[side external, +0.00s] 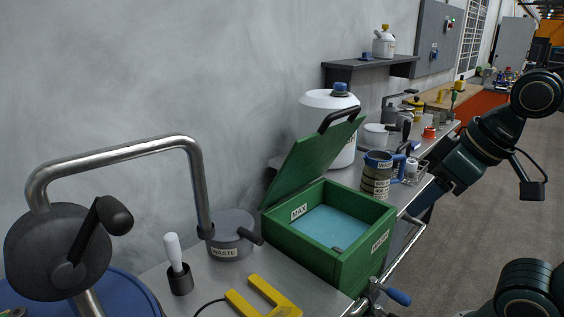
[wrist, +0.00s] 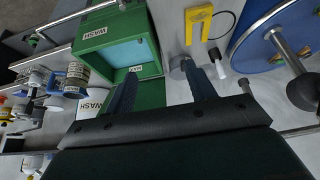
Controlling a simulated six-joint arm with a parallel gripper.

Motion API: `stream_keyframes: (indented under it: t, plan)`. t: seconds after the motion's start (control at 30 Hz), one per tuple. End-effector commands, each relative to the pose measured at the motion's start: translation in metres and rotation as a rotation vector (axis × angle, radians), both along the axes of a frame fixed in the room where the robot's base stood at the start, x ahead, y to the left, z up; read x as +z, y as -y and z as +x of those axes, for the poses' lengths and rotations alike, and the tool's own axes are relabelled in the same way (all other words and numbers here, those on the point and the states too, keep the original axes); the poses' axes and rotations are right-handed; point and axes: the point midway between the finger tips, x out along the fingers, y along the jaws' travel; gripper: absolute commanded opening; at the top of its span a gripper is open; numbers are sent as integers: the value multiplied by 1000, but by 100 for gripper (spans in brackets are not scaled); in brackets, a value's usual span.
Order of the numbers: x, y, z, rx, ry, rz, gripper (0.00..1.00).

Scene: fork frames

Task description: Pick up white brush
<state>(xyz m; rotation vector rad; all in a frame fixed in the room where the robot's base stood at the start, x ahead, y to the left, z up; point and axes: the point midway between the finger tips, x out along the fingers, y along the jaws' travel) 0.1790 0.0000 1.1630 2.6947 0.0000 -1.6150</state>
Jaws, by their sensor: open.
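The white brush (side external: 172,250) stands upright in a small black holder (side external: 180,279) on the bench in the side view, with its white handle up. In the wrist view, the white brush (wrist: 221,99) shows right of my right finger, near its black holder (wrist: 214,54). My gripper (wrist: 158,72) is open and empty, its two dark fingers wide apart. It is above the bench, with the brush outside the gap between the fingers. In the side view my arm is at the right, far from the brush, and its fingertips are not clear.
A green box (side external: 337,258) with a raised lid stands right of the brush. A grey waste pot (side external: 232,238) stands close behind it. A yellow forked piece (side external: 262,298) lies in front. A bent metal pipe (side external: 116,157) arches over the left, above a blue drum (side external: 128,290).

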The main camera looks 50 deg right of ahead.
Motion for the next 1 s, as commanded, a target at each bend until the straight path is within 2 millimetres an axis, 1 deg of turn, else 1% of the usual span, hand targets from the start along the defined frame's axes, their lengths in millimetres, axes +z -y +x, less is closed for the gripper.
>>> stream_keyframes:
  t: [0.03, 0.27, 0.47, 0.67, 0.77, 1.0]
  plan:
    - [8, 0, 0, 0, 5, 0, 55]
    - [33, 0, 0, 0, 3, 0, 55]
    - [37, -8, 28, 60, 48, -7, 55]
    - [44, -19, 64, 135, 115, -12, 55]
    - [48, -28, 89, 184, 161, -11, 55]
    - [58, -62, 161, 331, 309, 8, 55]
